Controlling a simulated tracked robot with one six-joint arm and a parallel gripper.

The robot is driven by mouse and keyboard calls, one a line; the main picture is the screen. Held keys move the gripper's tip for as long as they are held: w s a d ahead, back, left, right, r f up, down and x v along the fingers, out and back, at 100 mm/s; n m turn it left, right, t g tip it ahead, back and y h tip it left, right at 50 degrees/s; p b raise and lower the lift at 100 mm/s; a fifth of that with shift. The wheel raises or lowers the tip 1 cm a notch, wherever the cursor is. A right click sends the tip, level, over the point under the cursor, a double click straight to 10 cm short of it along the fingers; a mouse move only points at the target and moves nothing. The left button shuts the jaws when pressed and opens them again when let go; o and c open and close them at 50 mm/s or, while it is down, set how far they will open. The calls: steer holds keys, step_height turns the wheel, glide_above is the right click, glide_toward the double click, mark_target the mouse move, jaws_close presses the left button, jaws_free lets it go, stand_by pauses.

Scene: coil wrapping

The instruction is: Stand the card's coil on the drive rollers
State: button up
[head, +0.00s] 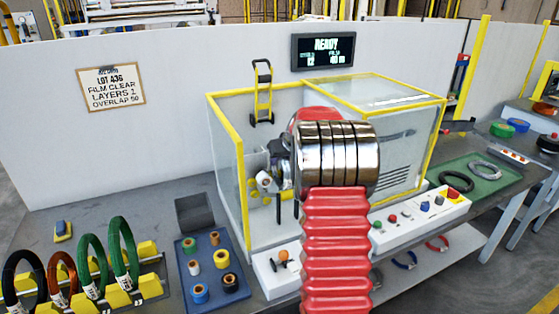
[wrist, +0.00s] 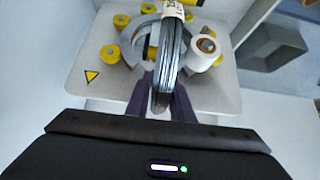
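In the wrist view my gripper (wrist: 162,103) has its dark purple fingers closed on either side of a grey coil (wrist: 168,60), seen nearly edge-on and upright, with a pale tag at its top. The coil is in front of a pale machine panel with several yellow rollers (wrist: 110,54); whether it touches any is unclear. A white film roll (wrist: 203,55) is just right of the coil. In the head view my arm hides the gripper and coil at the wrapping machine (head: 228,170). The card (head: 111,87) on the wall reads LOT 436, film clear, layers 1, overlap 50.
A rack (head: 150,284) of black, brown and green coils stands at front left. A blue tray (head: 233,284) holds several small rolls. The display (head: 325,50) reads READY. The machine's yellow-edged clear guards stand around my arm. A green mat (head: 508,178) with two rings lies right.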

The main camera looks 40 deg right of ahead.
steer(key=o, duration=0.4)
steer(key=shift+f, duration=0.15)
steer(key=shift+s, duration=0.1)
steer(key=v, duration=1.3)
steer(key=shift+s+r, duration=0.15)
steer(key=shift+r, duration=0.2)
stand_by(0.9)
